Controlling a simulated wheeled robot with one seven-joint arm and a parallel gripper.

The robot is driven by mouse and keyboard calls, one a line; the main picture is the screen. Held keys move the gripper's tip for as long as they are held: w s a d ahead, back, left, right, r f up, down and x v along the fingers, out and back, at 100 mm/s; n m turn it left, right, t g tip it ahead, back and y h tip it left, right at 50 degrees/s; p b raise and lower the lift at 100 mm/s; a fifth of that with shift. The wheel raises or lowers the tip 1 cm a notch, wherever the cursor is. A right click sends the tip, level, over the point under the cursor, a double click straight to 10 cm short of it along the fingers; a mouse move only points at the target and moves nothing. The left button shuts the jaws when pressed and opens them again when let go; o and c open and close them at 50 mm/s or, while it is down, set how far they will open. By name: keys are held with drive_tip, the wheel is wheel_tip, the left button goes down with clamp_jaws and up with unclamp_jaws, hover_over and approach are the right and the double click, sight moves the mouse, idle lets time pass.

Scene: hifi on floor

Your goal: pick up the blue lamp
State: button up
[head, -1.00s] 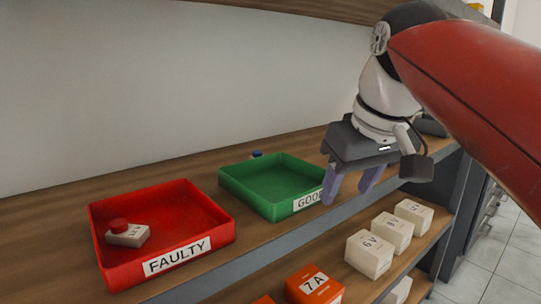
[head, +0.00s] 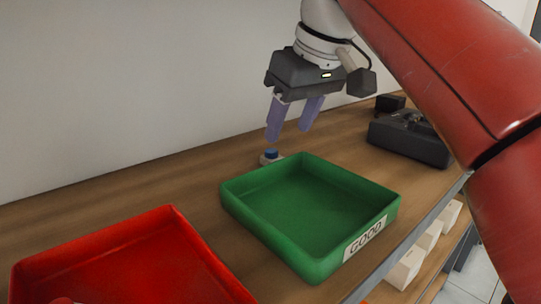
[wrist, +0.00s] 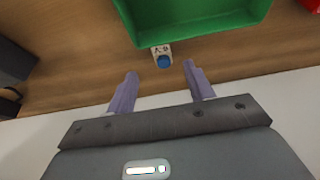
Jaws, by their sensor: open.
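The blue lamp (head: 271,155) is a small blue cap on a pale base, standing on the wooden shelf just behind the green tray. In the wrist view the lamp (wrist: 163,60) shows its round blue top and a marked pale base, close to the green tray's wall. My gripper (head: 289,133) is open and empty, its two purple fingers pointing down above and slightly right of the lamp in the head view. In the wrist view the lamp lies ahead of the gap between the fingertips (wrist: 159,70). The lamp's base is partly hidden by the tray in the head view.
The green tray (head: 362,190) labelled GOOD stands right in front of the lamp. A red tray (head: 190,240) is at lower left. A black device (head: 410,138) sits on the shelf at right. The wall (head: 120,80) rises close behind.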

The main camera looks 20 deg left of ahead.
sight(276, 157)
drive_tip(key=b+x, duration=0.1)
drive_tip(key=x, duration=0.5)
drive_tip(key=shift+a+f+b, duration=0.15)
drive_tip(key=shift+a+b, duration=0.1)
drive_tip(key=shift+b, duration=0.1)
drive_tip(key=shift+c, duration=0.2)
drive_tip(key=c, duration=1.1)
